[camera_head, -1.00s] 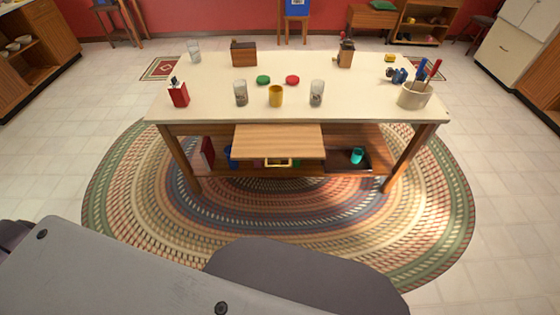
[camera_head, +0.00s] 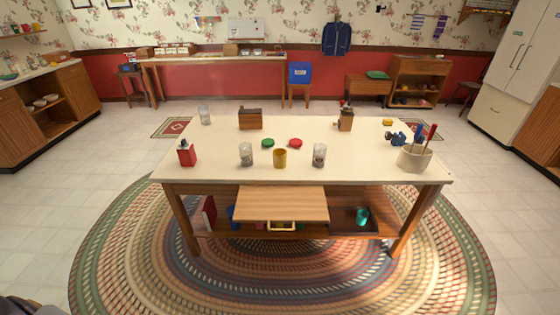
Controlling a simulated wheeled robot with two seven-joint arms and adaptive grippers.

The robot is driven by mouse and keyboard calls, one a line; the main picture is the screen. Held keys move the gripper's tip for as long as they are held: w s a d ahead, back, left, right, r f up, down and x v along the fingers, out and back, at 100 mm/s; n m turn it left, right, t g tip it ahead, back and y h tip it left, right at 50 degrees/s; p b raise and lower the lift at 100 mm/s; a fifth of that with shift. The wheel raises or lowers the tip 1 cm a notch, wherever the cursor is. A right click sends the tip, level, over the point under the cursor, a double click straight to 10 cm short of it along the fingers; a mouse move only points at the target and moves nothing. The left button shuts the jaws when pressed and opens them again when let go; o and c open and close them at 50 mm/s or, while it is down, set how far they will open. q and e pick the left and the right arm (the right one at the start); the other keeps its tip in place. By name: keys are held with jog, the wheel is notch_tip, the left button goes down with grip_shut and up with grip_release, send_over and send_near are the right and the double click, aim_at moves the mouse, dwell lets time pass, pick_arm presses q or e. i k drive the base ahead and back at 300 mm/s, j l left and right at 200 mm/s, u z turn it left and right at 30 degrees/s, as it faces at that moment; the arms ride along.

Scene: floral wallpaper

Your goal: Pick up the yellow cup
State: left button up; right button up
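The yellow cup (camera_head: 280,158) stands upright near the front edge of the white-topped table (camera_head: 340,174), at its middle. Neither of my grippers shows in the head view, and nothing is touching the cup.
The braided rug (camera_head: 130,259) lies under the table, with open tiled floor around.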

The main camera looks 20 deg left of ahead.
aim_at(280, 159)
jog(key=i+l+u, duration=0.1)
jog(key=i+u, duration=0.15)
jog(key=u, duration=0.15)
jog(key=i+l+u, duration=0.2)
jog(key=u, duration=0.25)
jog(key=i+l+u, duration=0.5)
jog(key=u, duration=0.3)
jog(key=l, duration=0.1)
